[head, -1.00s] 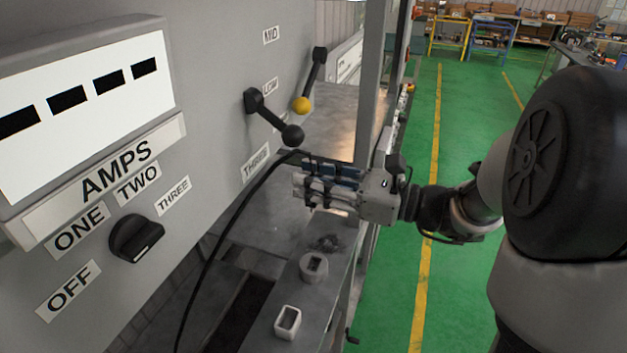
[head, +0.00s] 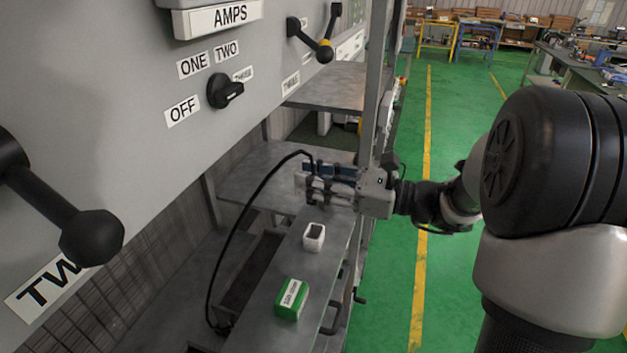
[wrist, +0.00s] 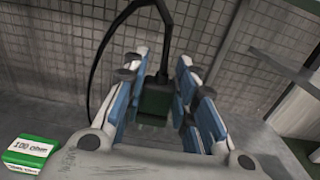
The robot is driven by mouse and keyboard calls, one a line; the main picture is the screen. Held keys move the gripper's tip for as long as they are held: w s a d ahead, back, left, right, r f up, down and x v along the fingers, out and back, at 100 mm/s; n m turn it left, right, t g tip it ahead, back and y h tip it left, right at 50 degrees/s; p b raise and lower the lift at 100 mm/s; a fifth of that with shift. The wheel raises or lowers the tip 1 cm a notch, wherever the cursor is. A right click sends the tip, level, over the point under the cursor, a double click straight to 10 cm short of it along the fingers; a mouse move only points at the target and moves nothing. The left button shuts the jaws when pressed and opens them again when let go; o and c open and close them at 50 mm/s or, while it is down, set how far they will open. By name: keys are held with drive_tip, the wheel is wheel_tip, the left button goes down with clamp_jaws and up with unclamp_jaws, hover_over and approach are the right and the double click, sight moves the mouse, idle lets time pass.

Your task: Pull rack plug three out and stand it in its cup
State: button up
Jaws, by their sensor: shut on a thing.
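My gripper (head: 306,186) is shut on a dark plug (wrist: 155,101), which sits between the blue-and-white finger pads in the wrist view. A black cable (head: 250,200) rises from the plug, arches left and hangs down towards the floor. In the head view the fingers hide most of the plug, and I cannot read any number on it. A white cup with a dark opening (head: 314,236) stands on the narrow metal shelf (head: 262,325), below and nearer than my gripper. I cannot tell which plug the cup belongs to.
A green-and-white box (head: 291,299) stands on the shelf near the cup; its label reads 100 ohm in the wrist view (wrist: 30,152). The grey panel with a rotary knob (head: 225,91) and black levers (head: 75,225) is at left. Green floor (head: 455,290) is open at right.

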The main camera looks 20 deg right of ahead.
sight(314, 203)
drive_tip(key=shift+w, duration=0.1)
drive_tip(key=shift+r+p, duration=0.1)
drive_tip(key=shift+p, duration=0.2)
drive_tip(key=shift+f+b, duration=1.9)
drive_tip(key=shift+f, duration=1.1)
drive_tip(key=shift+p, duration=0.55)
drive_tip(key=shift+f+b, duration=1.5)
drive_tip(key=shift+f, duration=0.85)
drive_tip(key=o, duration=1.1)
drive_tip(key=shift+o, duration=0.2)
